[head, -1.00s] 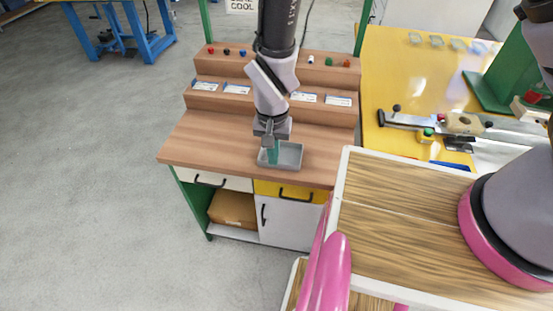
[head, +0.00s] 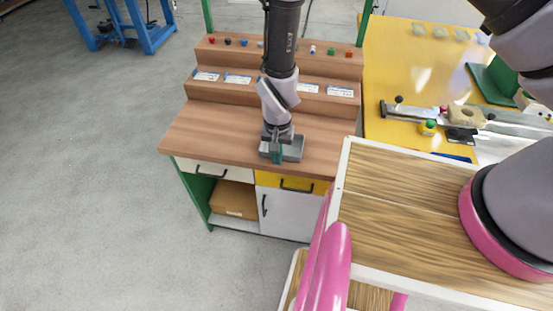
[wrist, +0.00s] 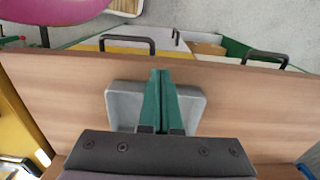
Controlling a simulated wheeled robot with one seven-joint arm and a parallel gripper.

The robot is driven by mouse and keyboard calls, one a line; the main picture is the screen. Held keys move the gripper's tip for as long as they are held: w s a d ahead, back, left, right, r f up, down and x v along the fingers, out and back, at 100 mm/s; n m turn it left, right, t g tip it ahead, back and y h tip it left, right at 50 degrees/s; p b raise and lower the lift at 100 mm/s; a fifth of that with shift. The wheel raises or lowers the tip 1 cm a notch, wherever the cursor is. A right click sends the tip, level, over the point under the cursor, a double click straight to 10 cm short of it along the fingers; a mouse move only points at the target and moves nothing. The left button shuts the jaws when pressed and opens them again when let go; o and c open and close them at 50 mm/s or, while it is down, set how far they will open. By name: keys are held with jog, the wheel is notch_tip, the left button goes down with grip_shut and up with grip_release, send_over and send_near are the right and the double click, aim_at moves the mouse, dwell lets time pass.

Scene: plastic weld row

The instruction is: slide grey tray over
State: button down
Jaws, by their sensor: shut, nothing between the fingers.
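The grey tray (head: 294,151) is a shallow rectangular dish on the wooden bench top, close to its front edge. In the wrist view the grey tray (wrist: 123,103) shows on both sides of my fingers. My gripper (head: 277,158) has green fingers, shut together with nothing between them. The fingertips (wrist: 160,73) point down over the tray's middle and overlap its front rim in the picture. The fingers hide the middle of the tray. I cannot tell whether they touch it.
The wooden bench top (head: 215,130) is clear left of the tray. Stepped shelves (head: 330,72) with labels and small coloured knobs stand behind. A yellow table (head: 390,65) with a clamp fixture is at the right. Drawer handles (head: 296,185) stick out below the front edge.

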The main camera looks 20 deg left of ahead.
jog(key=w, duration=0.4)
jog(key=w+a, duration=0.1)
jog(key=w, duration=0.7)
jog(key=shift+w+a, duration=0.2)
jog(key=shift+s, duration=0.1)
